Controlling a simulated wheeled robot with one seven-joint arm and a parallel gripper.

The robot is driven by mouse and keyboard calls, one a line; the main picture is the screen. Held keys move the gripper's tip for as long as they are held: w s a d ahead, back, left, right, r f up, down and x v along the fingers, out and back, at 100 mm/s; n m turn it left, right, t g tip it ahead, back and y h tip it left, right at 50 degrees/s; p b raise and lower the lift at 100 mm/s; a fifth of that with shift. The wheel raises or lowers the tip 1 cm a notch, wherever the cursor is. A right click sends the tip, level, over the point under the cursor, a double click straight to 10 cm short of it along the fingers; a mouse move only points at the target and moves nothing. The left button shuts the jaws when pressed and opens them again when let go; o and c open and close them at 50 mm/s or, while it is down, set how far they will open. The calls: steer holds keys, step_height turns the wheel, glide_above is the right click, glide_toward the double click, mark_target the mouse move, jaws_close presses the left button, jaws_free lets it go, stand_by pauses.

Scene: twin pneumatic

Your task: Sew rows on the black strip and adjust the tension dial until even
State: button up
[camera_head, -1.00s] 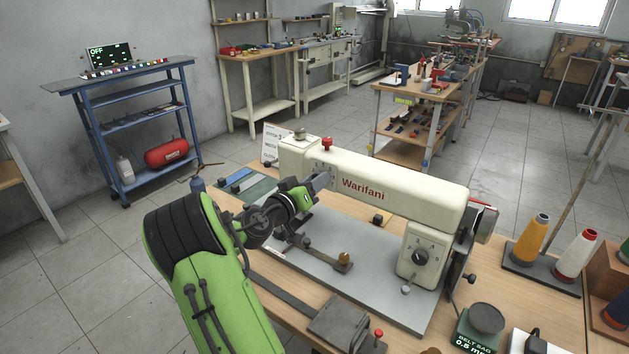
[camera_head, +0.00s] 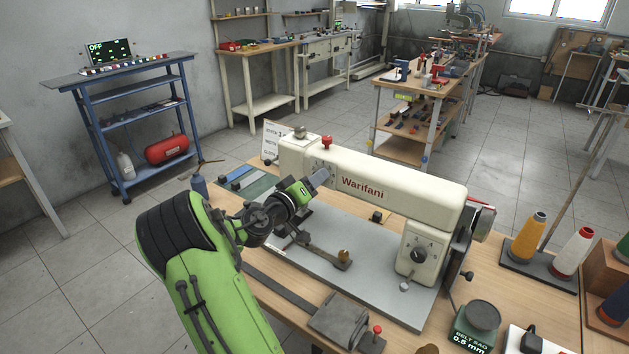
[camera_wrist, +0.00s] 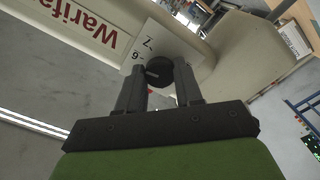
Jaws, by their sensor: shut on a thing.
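The cream sewing machine (camera_head: 400,195), marked Warifani, stands on the table with a grey bed plate (camera_head: 385,285). My gripper (camera_head: 318,179) reaches the left end of its arm. In the wrist view, my gripper (camera_wrist: 159,84) is shut on a small round black dial (camera_wrist: 158,70) on a white plate with numbers, 6 and 7 among them. The fingers sit on either side of the dial. A long dark strip (camera_head: 280,289) lies on the table in front of the bed plate. I cannot tell whether it carries stitches. The needle area is hidden behind my gripper.
A second dial (camera_head: 418,254) is on the machine's right column. A dark block (camera_head: 338,315) with a red knob stands in front. Thread cones (camera_head: 530,238) stand at right, near a gauge (camera_head: 478,325) reading 0.5 mm. A blue cart (camera_head: 130,125) is at left.

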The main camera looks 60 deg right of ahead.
steer(key=o, duration=1)
steer(key=shift+o, duration=0.2)
steer(key=w+a, duration=0.2)
steer(key=a, duration=1.3)
steer(key=shift+w+a, duration=0.25)
steer(key=shift+a, duration=0.1)
steer(key=s+a+r+n+t+y+p, duration=0.2)
steer(key=a+y, duration=0.4)
steer(key=a, duration=0.4)
steer(key=s+a+r+n+t+y+p, duration=0.3)
steer(key=s+a+r+n+y+p, duration=0.1)
steer(key=a, duration=0.7)
steer(key=s+a+r+n+t+y+p, duration=0.2)
steer(key=a+r+n+t+y+p, duration=0.1)
steer(key=a+y, duration=0.4)
steer(key=a+r+n+p, duration=0.1)
steer(key=a+n, duration=0.1)
steer(key=a, duration=0.1)
steer(key=shift+s+a+r+y+p, duration=0.25)
steer(key=shift+s+r+y+p, duration=0.1)
steer(key=shift+s+y, duration=0.05)
